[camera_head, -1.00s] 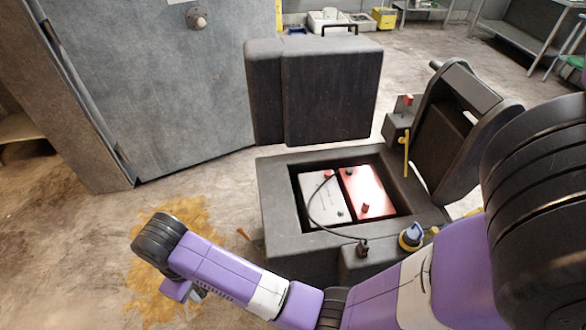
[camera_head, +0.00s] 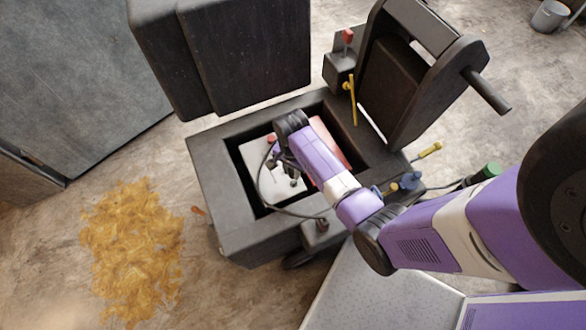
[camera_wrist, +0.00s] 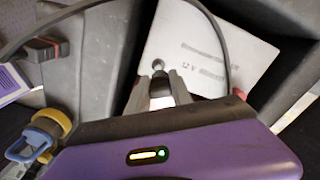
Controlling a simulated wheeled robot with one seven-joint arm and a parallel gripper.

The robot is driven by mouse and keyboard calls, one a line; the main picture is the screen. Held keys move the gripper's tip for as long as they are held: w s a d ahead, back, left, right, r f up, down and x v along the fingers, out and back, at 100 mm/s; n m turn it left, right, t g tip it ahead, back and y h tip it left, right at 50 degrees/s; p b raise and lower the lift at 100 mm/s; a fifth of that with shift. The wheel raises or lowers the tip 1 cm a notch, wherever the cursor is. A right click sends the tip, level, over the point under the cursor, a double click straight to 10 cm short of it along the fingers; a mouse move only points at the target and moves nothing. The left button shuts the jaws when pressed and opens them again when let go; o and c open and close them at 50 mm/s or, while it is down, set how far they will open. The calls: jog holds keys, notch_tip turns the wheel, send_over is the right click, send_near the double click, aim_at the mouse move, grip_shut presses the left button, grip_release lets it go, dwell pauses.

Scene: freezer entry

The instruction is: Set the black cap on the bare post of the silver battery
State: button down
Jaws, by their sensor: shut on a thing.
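The silver battery (camera_head: 262,172) sits in the open well of the dark cart. It also shows in the wrist view (camera_wrist: 205,50), with "12 V" printed on its top. Its bare post (camera_wrist: 158,65) is a small dark round stub just past my fingertips. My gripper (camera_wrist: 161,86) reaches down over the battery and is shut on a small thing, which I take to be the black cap. The fingers mostly hide the cap, and I cannot tell whether it touches the post. A red cap (camera_head: 271,139) is at the battery's far end.
A red battery (camera_head: 336,140) stands beside the silver one, partly hidden by my arm. A black cable (camera_head: 262,195) loops over the silver battery. The well's walls (camera_head: 222,160) surround both. The raised lid (camera_head: 400,80) stands at the right.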

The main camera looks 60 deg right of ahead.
aim_at(293, 182)
jog(key=shift+s+d+f+m, duration=0.25)
jog(key=shift+s+m, duration=0.05)
jog(key=shift+a+r, duration=0.1)
jog(key=shift+a, duration=0.1)
jog(key=shift+f, duration=0.2)
jog(key=shift+w+f+b, duration=0.1)
jog(key=shift+f+b, duration=1)
jog(key=shift+f, duration=0.8)
jog(key=shift+f+b, duration=0.4)
jog(key=shift+f, duration=1)
dwell(1.1)
jog(key=c, duration=1.1)
grip_release()
jog(key=shift+o, duration=0.2)
jog(key=shift+r+p, duration=0.35)
jog(key=shift+r, duration=3.6)
